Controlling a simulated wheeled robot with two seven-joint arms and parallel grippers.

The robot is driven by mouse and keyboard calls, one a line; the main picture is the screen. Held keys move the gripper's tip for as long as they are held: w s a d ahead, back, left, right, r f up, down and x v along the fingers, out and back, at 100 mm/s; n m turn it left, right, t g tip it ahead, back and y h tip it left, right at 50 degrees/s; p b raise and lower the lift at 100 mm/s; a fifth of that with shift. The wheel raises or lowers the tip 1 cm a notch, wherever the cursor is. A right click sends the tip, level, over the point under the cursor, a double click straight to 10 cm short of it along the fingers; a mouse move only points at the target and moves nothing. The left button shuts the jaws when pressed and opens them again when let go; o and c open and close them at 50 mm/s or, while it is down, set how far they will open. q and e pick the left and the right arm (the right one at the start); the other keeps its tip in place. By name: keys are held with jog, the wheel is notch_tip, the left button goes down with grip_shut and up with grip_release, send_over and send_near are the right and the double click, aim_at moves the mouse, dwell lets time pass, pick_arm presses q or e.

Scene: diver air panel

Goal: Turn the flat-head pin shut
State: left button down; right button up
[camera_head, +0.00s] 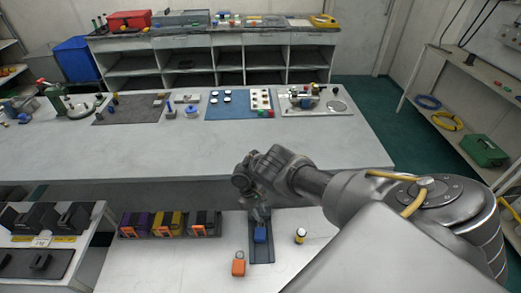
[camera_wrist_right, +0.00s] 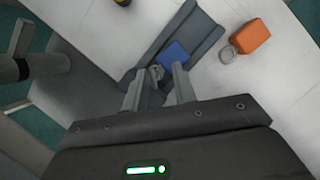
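My right gripper (camera_head: 261,212) is low over a dark grey holder (camera_head: 262,252) on the near bench. In the right wrist view the gripper (camera_wrist_right: 157,68) has its two fingers apart. A small round metal piece (camera_wrist_right: 156,73) shows between the fingertips, with a gap on each side; it may be the flat-head pin, but its shape is too small to tell. A blue block (camera_wrist_right: 175,52) sits in the holder just beyond the fingertips; it also shows in the head view (camera_head: 260,233). My left gripper is out of view.
An orange block (camera_wrist_right: 252,36) with a metal ring lies beside the holder. A small yellow-and-black cylinder (camera_head: 300,236) stands to its right. Several coloured units sit in a rack (camera_head: 128,233) at left. The long table (camera_head: 190,150) behind is mostly clear in front.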

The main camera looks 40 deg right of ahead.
jog(key=s+a+r+p, duration=0.5)
jog(key=s+a+r, duration=0.1)
jog(key=s, duration=0.2)
jog(key=shift+s+a, duration=0.2)
jog(key=shift+s, duration=0.15)
dwell(0.5)
